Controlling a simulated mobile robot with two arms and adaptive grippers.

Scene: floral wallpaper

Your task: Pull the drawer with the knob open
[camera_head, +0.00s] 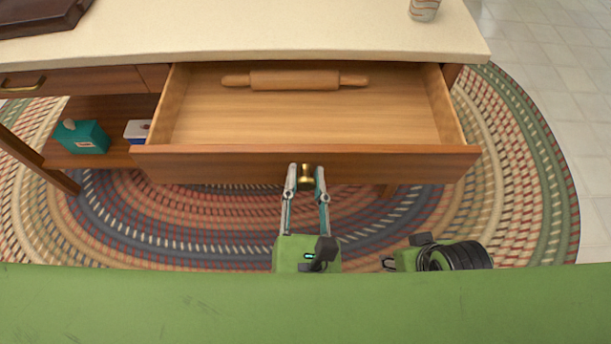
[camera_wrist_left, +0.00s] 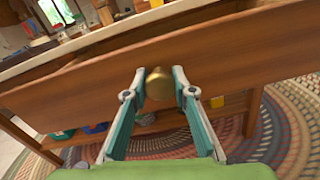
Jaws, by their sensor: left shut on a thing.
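The wooden drawer (camera_head: 300,110) with the brass knob (camera_head: 306,174) stands pulled out from under the cream tabletop, its inside in plain view. A wooden rolling pin (camera_head: 295,80) lies at the back of it. My left gripper (camera_head: 306,180) is at the middle of the drawer front, its two fingers on either side of the knob and shut on it. In the left wrist view the knob (camera_wrist_left: 158,84) sits between the fingertips.
A second drawer with a brass handle (camera_head: 24,84) is shut at the left. Below it, a shelf holds a teal box (camera_head: 82,137) and a white and blue item (camera_head: 137,131). A striped cup (camera_head: 424,10) stands on the tabletop (camera_head: 270,35). A braided rug (camera_head: 530,170) covers the floor.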

